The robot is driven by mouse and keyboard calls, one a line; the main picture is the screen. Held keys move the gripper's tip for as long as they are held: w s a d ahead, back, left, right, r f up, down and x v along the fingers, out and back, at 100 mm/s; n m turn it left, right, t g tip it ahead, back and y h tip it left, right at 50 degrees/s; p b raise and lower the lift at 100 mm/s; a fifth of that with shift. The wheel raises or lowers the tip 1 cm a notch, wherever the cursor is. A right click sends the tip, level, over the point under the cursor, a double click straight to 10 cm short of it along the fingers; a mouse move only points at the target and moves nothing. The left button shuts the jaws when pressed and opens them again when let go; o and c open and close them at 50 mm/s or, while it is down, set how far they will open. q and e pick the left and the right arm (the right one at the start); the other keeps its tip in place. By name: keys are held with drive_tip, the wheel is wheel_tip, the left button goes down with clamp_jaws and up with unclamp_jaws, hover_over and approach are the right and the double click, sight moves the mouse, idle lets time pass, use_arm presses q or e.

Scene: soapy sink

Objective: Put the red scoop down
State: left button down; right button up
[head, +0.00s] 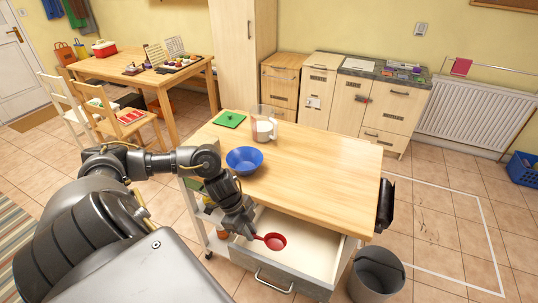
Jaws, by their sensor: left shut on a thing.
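The red scoop (275,241) is a small round cup with a short handle that points left. My left gripper (252,237) is shut on the end of its handle. The scoop shows over the open drawer (310,254) at the front of the wooden island; I cannot tell whether it touches the drawer's floor. The drawer's pale inside looks otherwise empty. My right gripper is not in view.
The right part of the top is clear. A grey bin (377,275) stands right of the drawer.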

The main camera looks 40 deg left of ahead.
sight(270, 245)
use_arm(q)
drive_tip(key=shift+s+a+r, duration=0.9)
drive_tip(key=shift+s+a, duration=0.25)
drive_tip(key=shift+s, duration=0.55)
drive_tip(key=shift+n+t, duration=0.3)
drive_tip(key=shift+n, duration=0.3)
drive_tip(key=w+d, duration=0.1)
drive_tip(key=d, duration=0.2)
drive_tip(key=w+d, duration=0.1)
drive_tip(key=d, duration=0.1)
drive_tip(key=w+d, duration=0.2)
drive_tip(key=d, duration=0.1)
drive_tip(key=shift+d+r+b, duration=0.35)
drive_tip(key=shift+b, duration=0.05)
drive_tip(key=w+d+r, duration=0.2)
drive_tip(key=d+r, duration=0.3)
drive_tip(key=d, duration=0.3)
drive_tip(key=w+d+r+n, duration=0.1)
drive_tip(key=w+d+r, duration=0.2)
drive_tip(key=d, duration=0.5)
drive_tip(key=w+d+r, duration=0.3)
drive_tip(key=d+r, duration=0.3)
drive_tip(key=d, duration=0.3)
drive_tip(key=shift+r, duration=0.3)
